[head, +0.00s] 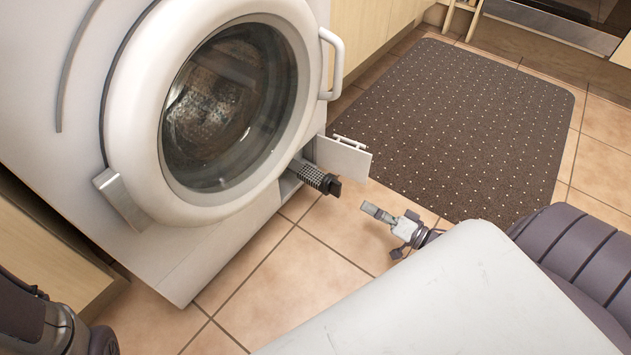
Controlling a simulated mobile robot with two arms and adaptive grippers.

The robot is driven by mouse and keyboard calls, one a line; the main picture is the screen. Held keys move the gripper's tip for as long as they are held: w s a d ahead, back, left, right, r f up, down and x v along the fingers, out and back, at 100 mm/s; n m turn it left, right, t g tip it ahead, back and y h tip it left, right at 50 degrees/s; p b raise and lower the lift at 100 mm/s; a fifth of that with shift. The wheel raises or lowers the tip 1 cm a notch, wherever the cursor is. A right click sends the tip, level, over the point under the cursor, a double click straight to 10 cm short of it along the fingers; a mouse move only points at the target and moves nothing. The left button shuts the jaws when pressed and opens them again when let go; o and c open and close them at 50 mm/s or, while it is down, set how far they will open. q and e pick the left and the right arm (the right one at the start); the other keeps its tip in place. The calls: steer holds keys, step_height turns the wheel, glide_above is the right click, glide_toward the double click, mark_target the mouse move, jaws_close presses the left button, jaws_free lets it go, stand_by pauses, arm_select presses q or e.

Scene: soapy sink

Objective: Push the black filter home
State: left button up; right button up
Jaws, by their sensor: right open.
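The black filter (319,179) sticks partly out of the opening low on the front of the white washing machine (150,240). Its perforated body runs back into the opening and its dark knob end points out to the right. A small white flap (343,157) stands open just above and to the right of it. My right gripper (378,212) is a little to the right of and below the filter's knob, apart from it. It is open and appears empty. My left arm shows at the lower left, but its gripper is not in view.
The round washing machine door (225,105) is above the filter, with a white handle (331,64) on its right side. A brown dotted mat (455,115) lies on the tiled floor (285,275) to the right. Wooden cabinets (375,30) stand behind.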

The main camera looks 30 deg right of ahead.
mark_target(332, 186)
steer(key=b+x, duration=0.7)
steer(key=x, duration=0.5)
steer(key=shift+w+a, duration=0.2)
steer(key=shift+w, duration=0.1)
steer(key=shift+w+a+r, duration=0.1)
steer(key=shift+w+a, duration=0.05)
steer(key=shift+w, duration=0.2)
